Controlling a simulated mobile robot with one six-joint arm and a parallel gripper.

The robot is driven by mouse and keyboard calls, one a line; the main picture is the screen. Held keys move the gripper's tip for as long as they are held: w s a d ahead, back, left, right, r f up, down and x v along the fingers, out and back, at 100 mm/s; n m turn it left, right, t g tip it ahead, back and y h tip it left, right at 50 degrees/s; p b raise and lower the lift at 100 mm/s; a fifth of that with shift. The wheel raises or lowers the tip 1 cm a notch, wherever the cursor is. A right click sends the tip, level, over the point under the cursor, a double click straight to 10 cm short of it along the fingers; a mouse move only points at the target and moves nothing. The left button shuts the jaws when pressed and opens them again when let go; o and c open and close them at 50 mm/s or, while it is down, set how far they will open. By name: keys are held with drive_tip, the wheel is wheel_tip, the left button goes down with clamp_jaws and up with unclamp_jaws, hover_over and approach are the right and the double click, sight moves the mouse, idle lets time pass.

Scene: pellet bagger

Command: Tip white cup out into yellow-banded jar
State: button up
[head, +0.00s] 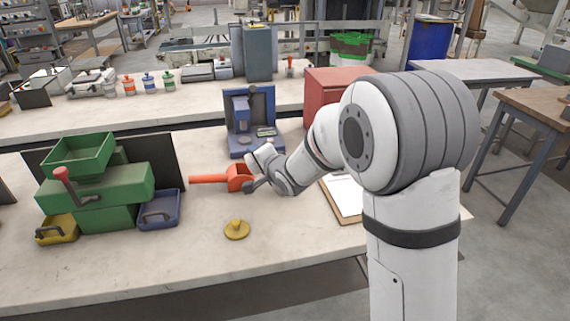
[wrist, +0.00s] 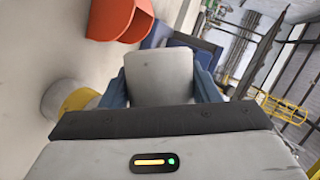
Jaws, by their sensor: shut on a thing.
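My gripper (wrist: 160,88) is shut on the white cup (wrist: 160,77), whose plain side shows between the blue fingers in the wrist view. The cup's mouth and contents are not visible. The yellow-banded jar (wrist: 62,98) stands at the left of the wrist view, apart from the cup, partly hidden behind my gripper body. In the head view my gripper (head: 256,170) is over the table in front of the blue machine, beside the orange scoop. The small white shape there is too small to tell as cup or jar.
An orange scoop (head: 212,178) lies left of my gripper; a blue machine (head: 250,115) stands behind. A yellow knobbed lid (head: 237,231) lies in front. Green bins (head: 98,188) stand left, a clipboard (head: 343,197) and red box (head: 330,90) right.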

drive_tip(key=shift+d, duration=0.3)
drive_tip(key=shift+d+f+m+y+p, duration=0.1)
drive_tip(key=shift+f+m+y+p, duration=0.05)
drive_tip(key=shift+m+y+p, duration=0.2)
drive_tip(key=shift+w+d+r+m+y+p, duration=0.15)
drive_tip(key=shift+d+r+m+p, duration=0.15)
drive_tip(key=shift+r+p, duration=0.35)
drive_tip(key=shift+s+d+r+m+y+p, duration=0.1)
drive_tip(key=shift+d+r+m+p, duration=0.15)
drive_tip(key=shift+r+p, duration=0.4)
drive_tip(key=shift+w+f, duration=0.15)
drive_tip(key=shift+f, duration=0.15)
